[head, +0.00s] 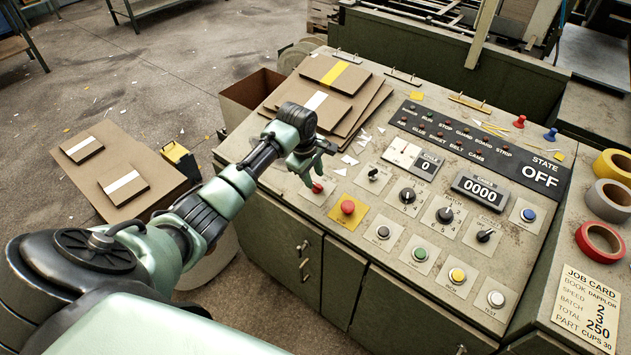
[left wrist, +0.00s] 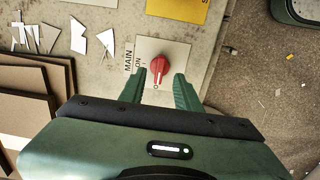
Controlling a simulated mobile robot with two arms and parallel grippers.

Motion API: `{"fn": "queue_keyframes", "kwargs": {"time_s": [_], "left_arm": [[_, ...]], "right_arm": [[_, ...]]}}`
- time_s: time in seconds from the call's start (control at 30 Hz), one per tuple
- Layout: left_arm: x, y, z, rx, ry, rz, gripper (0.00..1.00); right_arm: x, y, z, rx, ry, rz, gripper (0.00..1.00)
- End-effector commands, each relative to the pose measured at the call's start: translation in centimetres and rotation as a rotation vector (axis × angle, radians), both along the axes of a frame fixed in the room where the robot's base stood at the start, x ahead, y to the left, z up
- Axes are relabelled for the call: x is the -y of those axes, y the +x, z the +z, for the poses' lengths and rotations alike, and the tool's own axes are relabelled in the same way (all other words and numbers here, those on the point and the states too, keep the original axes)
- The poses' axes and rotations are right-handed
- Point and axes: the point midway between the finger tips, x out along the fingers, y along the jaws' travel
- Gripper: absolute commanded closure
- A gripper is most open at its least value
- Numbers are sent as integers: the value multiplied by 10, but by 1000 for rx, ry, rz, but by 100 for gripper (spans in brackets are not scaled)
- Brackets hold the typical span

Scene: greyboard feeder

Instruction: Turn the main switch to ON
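The main switch is a red rotary knob (left wrist: 159,65) on a pale square plate marked MAIN, ON and O. In the head view the red knob (head: 317,188) is at the panel's left front. The knob's narrow end points toward the O mark in the left wrist view. My left gripper (left wrist: 160,82) is open, with one green finger on each side of the knob's near end. I cannot tell whether they touch it. In the head view my left gripper (head: 311,168) is right above the switch. The state display (head: 538,175) reads OFF. My right gripper is not in view.
A red push button (head: 347,207) on a yellow plate sits close right of the switch. Other knobs and buttons, such as the batch knob (head: 445,215), fill the panel. Stacked greyboards (head: 335,78) and paper scraps lie behind. Tape rolls (head: 600,240) stand at right.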

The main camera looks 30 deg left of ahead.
Motion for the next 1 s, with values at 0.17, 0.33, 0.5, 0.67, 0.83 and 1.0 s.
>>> {"fn": "queue_keyframes", "kwargs": {"time_s": [0.17,0.33,0.5,0.67,0.83,1.0], "left_arm": [[1,6,-25,-1,-1,0,67],[1,9,-36,1,2,-3,67],[1,9,-37,1,2,-3,67],[1,9,-37,1,2,-3,87],[1,9,-37,1,2,-3,100],[2,9,-37,0,3,-11,100]], "right_arm": [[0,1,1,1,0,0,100],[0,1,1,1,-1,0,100],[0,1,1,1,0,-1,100],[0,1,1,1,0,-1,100],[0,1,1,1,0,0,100],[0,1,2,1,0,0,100]]}}
